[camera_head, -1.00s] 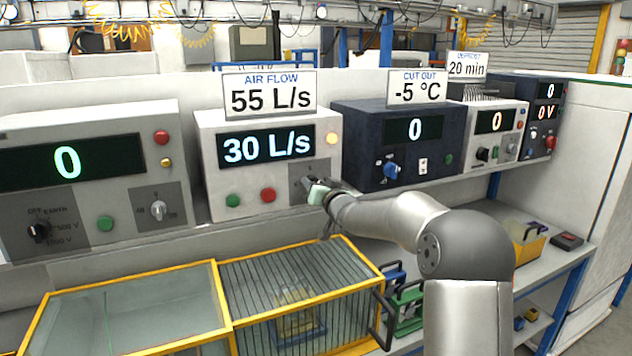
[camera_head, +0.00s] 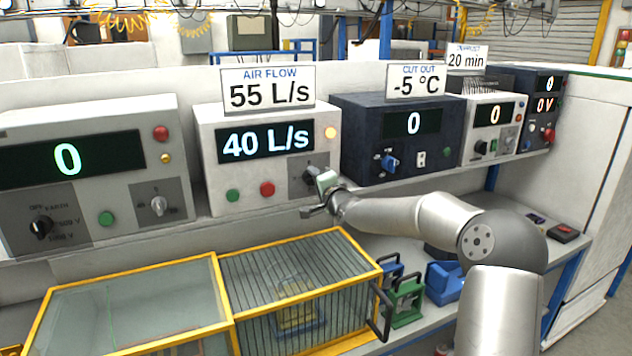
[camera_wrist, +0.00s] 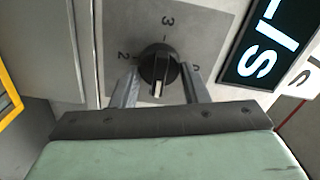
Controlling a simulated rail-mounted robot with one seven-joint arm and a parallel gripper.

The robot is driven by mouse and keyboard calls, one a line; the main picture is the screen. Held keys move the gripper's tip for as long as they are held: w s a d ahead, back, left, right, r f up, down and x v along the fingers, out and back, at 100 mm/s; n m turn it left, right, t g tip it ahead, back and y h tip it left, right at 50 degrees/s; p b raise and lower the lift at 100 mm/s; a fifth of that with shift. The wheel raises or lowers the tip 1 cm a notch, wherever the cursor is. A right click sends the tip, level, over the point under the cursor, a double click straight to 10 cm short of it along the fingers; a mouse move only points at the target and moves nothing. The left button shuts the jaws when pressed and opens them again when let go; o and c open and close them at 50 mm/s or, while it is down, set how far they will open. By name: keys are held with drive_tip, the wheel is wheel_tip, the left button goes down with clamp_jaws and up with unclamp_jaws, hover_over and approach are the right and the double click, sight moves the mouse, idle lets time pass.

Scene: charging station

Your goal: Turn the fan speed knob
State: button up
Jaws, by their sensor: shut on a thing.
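The fan speed knob (camera_wrist: 158,62) is black with a pale pointer line, on a grey plate with printed numbers. It sits at the lower right of the white air flow unit (camera_head: 213,165), whose display (camera_head: 265,142) reads 40 L/s. A sign (camera_head: 268,88) above it reads AIR FLOW 55 L/s. My gripper (camera_wrist: 160,86) has one finger on each side of the knob in the wrist view and is shut on it. In the head view my gripper (camera_head: 314,196) is tilted at the unit's front and partly hides the plate.
A green button (camera_head: 233,195) and a red button (camera_head: 267,188) lie left of the knob. A dark blue cut-out unit (camera_head: 352,140) stands close on the right. A yellow-framed cage (camera_head: 300,270) sits below my gripper.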

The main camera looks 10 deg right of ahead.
drive_tip(key=shift+f+m+b, duration=0.15)
drive_tip(key=shift+m+b, duration=1.25)
drive_tip(key=shift+m, duration=0.65)
drive_tip(key=shift+f+m+b, duration=0.1)
drive_tip(key=shift+m+b, duration=1.25)
drive_tip(key=shift+m, duration=0.7)
drive_tip(key=o, duration=1)
drive_tip(key=shift+r, duration=0.1)
drive_tip(key=b+v, duration=0.3)
drive_tip(key=v, duration=1.4)
drive_tip(key=shift+s+b, duration=0.25)
drive_tip(key=shift+b, duration=0.15)
